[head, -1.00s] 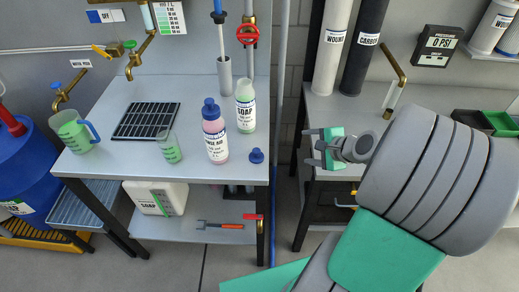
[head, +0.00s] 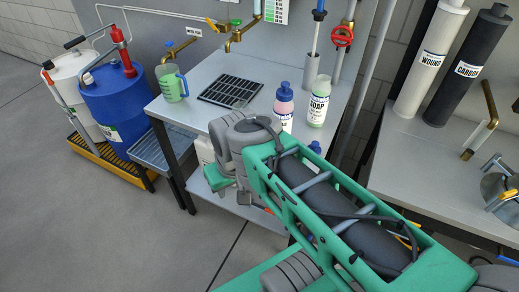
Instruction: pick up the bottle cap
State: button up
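My arm crosses in front of the table. The end of my arm, with a green part of my gripper (head: 219,177), is at the table's front edge, left of the cap and apart from it. The fingers are not clear enough to tell open from shut.
A green jug (head: 172,83) and a black drain grate (head: 231,90) are on the left of the table (head: 200,113). Blue (head: 121,105) and white (head: 76,75) drums stand further left. Black (head: 471,67) and white (head: 432,60) filter tubes stand at right. The left floor is clear.

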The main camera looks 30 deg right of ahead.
aim_at(315, 146)
jog(key=u, duration=2.2)
jog(key=k, duration=0.95)
jog(key=z, duration=0.8)
jog(key=i, duration=0.5)
jog(key=u, duration=0.05)
